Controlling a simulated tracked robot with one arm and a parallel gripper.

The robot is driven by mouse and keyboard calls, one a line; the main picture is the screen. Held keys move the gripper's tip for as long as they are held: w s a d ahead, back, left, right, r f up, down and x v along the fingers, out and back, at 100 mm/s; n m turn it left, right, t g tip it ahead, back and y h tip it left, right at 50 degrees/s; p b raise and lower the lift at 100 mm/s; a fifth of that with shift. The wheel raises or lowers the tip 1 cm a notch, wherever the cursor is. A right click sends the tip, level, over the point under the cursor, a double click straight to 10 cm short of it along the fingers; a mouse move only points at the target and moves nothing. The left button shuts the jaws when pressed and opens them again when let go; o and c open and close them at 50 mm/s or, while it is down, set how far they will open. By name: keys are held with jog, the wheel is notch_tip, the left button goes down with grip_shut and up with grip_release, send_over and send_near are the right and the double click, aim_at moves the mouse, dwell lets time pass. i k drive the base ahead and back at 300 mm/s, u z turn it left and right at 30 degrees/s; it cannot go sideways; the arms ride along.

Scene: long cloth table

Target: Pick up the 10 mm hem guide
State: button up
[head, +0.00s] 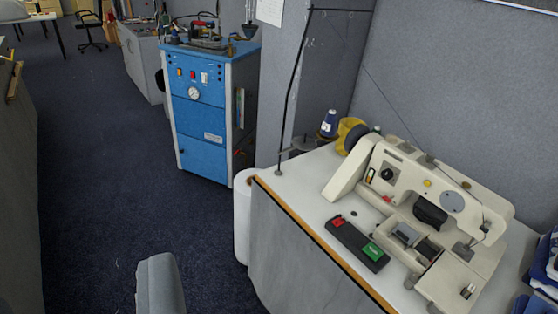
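I see no 10 mm hem guide that I can make out in the head view. A cream sewing machine (425,205) stands on a white-topped table (305,180) at the right. A black control box (357,243) with a red and a green button lies on that table, left of the machine. My gripper cannot be made out in this view, so its opening and any contact do not show.
A blue cabinet (208,120) with a gauge stands at the back. Dark blue carpet (90,170) is open at the left. A grey rounded shape (161,285) rises at the bottom edge; I cannot tell what it is.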

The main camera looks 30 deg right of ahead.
aim_at(470, 288)
jog(key=i, duration=2.65)
jog(key=z, duration=3.05)
jog(key=k, duration=0.55)
jog(key=z, duration=0.2)
jog(key=i, duration=0.5)
